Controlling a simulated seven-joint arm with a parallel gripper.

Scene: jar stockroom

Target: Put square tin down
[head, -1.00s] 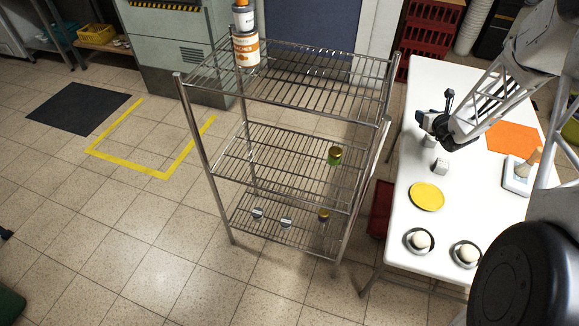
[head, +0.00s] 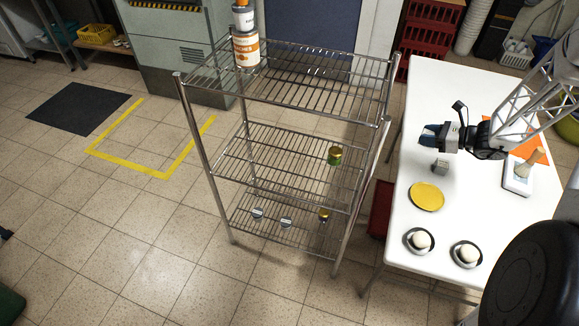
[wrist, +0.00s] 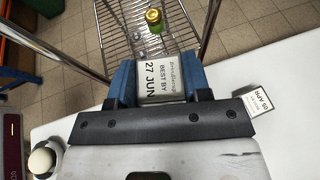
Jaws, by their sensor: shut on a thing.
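The square tin (wrist: 160,80) is a small boxy tin with a white label reading "BEST BY 27 JUN". In the wrist view it sits between the blue fingertips of my gripper (wrist: 160,82), which is shut on it. In the head view my gripper (head: 433,136) is over the left part of the white table (head: 410,205), its fingers pointing left. There the fingers mostly hide the held tin. I cannot tell whether the tin touches the table.
A small grey block (head: 440,165) stands just below my gripper in the head view. A yellow disc (head: 427,196) and two dark dishes with white round things lie nearer. A wire shelf (head: 270,160) with jars and tins stands left of the table. A scale (head: 518,178) is at right.

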